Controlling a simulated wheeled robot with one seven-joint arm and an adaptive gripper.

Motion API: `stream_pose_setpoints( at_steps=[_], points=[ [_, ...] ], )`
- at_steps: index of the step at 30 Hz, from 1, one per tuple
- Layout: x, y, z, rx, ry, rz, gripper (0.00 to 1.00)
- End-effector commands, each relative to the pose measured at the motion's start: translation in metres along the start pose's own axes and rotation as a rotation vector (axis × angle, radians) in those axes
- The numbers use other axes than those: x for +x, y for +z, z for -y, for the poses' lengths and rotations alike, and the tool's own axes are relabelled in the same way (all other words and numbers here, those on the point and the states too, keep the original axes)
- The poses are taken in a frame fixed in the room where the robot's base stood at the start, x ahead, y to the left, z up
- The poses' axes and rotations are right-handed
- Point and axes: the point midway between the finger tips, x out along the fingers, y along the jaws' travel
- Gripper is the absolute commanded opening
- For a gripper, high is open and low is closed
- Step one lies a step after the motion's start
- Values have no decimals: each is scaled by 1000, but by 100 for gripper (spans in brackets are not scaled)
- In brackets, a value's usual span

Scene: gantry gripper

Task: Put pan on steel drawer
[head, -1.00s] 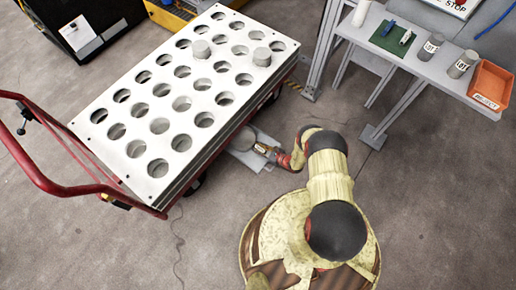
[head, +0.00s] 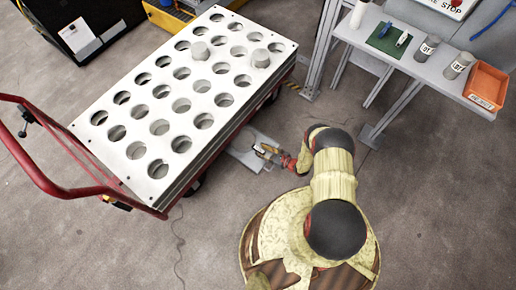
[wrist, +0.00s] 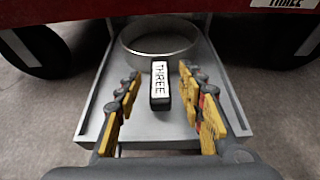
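The pan (wrist: 158,56) is a round, shallow metal dish with a black handle marked THREE. It sits on the grey steel drawer (wrist: 93,122), which sticks out from under the red cart. The handle points toward me. My gripper (wrist: 160,82) is open, with one yellow-padded finger on each side of the handle and a gap on both sides. In the head view my gripper (head: 266,151) is low beside the cart, over the drawer (head: 236,156). The cart's edge partly hides the pan there.
The cart's perforated white top (head: 108,113) overhangs the drawer, with two grey cylinders on it. Dark wheels (wrist: 35,48) flank the drawer. A grey shelf (head: 392,58) with canisters and an orange bin (head: 486,84) stands at the upper right. Floor around my base is clear.

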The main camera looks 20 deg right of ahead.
Motion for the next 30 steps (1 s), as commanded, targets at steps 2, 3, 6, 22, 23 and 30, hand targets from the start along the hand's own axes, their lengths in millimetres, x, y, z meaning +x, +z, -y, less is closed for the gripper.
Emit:
stream_pose_setpoints(
  at_steps=[2, 3, 6, 22, 23, 30],
  points=[
    [-21, 3, 2, 4, -5, 0, 39],
    [-28, 3, 2, 2, -4, 1, 39],
    [-47, 2, 1, 3, -4, 1, 39],
    [-70, 57, 34, -102, 76, 14, 39],
    [-68, 72, 40, -127, 95, 16, 39],
    [-65, 202, 76, -354, 274, 23, 39]
  ],
)
